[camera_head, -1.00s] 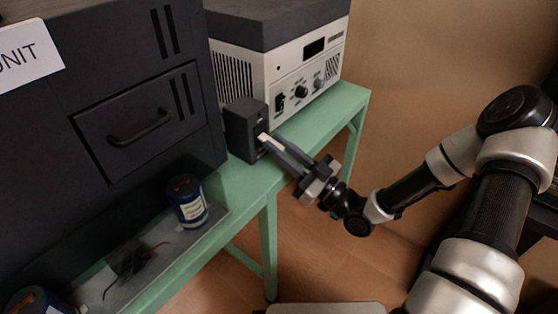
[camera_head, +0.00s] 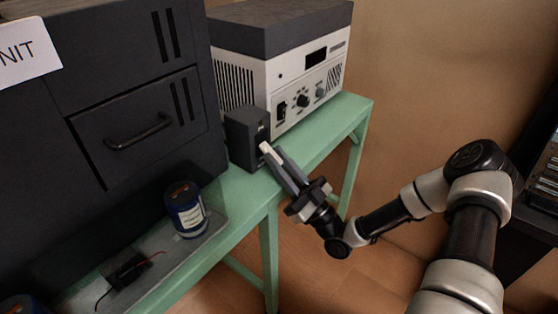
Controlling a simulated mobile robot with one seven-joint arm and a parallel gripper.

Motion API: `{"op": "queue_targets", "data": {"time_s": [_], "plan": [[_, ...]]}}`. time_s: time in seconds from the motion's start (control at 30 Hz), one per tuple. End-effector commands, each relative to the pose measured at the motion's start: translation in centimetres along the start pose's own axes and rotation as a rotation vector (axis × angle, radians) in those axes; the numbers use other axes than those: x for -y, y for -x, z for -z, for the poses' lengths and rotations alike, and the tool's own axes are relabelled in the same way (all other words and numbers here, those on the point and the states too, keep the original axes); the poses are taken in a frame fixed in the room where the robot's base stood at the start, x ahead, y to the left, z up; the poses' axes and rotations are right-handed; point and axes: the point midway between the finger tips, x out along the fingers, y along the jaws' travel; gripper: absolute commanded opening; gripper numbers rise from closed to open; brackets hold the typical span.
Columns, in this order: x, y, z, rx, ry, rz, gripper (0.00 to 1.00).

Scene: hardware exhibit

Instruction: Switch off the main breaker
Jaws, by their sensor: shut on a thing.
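The main breaker appears to be the small dark grey box (camera_head: 240,142) on the green table, in front of the light-grey unit. A small pale piece (camera_head: 265,147) shows at its front face; I cannot tell clearly whether it is the switch lever or a fingertip pad. My gripper (camera_head: 271,154) reaches up and left from the lower right, its fingertips at the box's front. The fingers are close together and shut at the switch. They hide most of it, so its position does not show.
A light-grey unit (camera_head: 315,88) with knobs and a switch stands behind the box. A large black cabinet (camera_head: 150,95) stands at left. A blue can (camera_head: 187,210) and a small dark wired part (camera_head: 128,268) sit on a tray. The green table's (camera_head: 335,118) right end is clear.

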Motion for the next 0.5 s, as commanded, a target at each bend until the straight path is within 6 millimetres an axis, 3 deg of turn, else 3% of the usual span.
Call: {"op": "queue_targets", "data": {"time_s": [0.1,0.13,0.23,0.5], "plan": [[0.00,0.02,-0.01,0.000,0.000,0.000,0.00],[0.00,0.02,-0.01,0.000,0.000,0.000,0.20],[0.00,0.02,-0.01,0.000,0.000,0.000,0.37],[0.00,0.02,0.00,0.000,0.000,0.000,0.38]]}}
